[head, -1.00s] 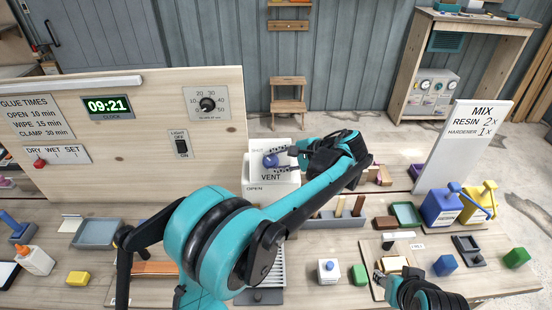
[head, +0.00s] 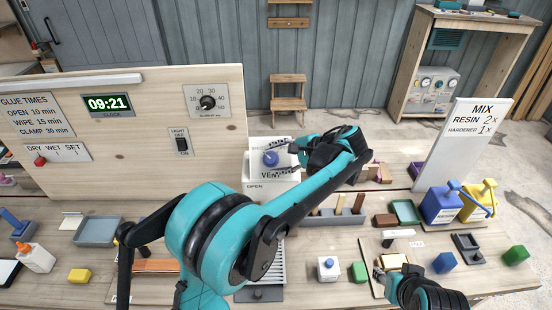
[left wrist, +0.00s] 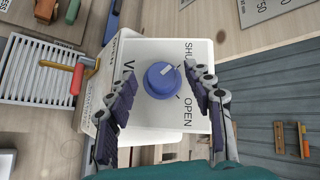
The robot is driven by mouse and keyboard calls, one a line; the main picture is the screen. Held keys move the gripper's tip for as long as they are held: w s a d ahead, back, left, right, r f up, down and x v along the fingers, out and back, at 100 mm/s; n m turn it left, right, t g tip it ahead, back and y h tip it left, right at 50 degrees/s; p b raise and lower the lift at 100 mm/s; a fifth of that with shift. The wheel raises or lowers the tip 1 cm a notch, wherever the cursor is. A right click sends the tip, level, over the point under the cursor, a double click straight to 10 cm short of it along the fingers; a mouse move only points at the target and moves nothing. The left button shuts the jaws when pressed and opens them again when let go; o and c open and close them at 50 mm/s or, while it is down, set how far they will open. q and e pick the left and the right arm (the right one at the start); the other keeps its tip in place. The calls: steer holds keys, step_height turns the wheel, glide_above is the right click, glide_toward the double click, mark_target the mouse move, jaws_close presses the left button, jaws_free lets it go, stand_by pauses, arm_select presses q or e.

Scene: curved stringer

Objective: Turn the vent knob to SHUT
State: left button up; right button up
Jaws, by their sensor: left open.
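The blue vent knob (head: 270,159) sits on a white panel (head: 256,174) marked VENT, SHUT and OPEN, at the middle of the head view. In the left wrist view the knob (left wrist: 159,84) has a white mark on its face, lying toward the SHUT side. My left gripper (head: 291,155) is open in front of the panel. In the left wrist view its dark ridged fingers (left wrist: 161,86) stand on either side of the knob, with gaps to it. My right gripper (head: 379,274) is low on the right by a tan block; its jaw state is unclear.
A wooden board with a clock (head: 109,105), a dial (head: 208,102) and a light switch (head: 181,143) stands left of the panel. A mix sign (head: 466,140) and blue and yellow pump bottles (head: 440,206) stand right. Trays and small blocks crowd the bench.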

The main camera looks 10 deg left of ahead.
arm_select(q)
steer(key=v, duration=1.1)
steer(key=shift+s+d+r, duration=0.15)
steer(key=shift+d+r, duration=0.05)
steer(key=shift+d, duration=0.15)
steer(key=shift+a, duration=0.1)
steer(key=s+a+f+n+h+b, duration=0.3)
steer(key=s+a+f+h+b, duration=0.35)
steer(key=s+a+f, duration=0.45)
steer(key=s+f+n+t+h+b, duration=0.4)
steer(key=s+f+b, duration=0.3)
steer(key=s+f, duration=0.5)
step_height(320, 180, down, 4)
steer(key=shift+s+r+n, duration=0.1)
steer(key=shift+s+n, duration=0.05)
steer(key=shift+n, duration=0.45)
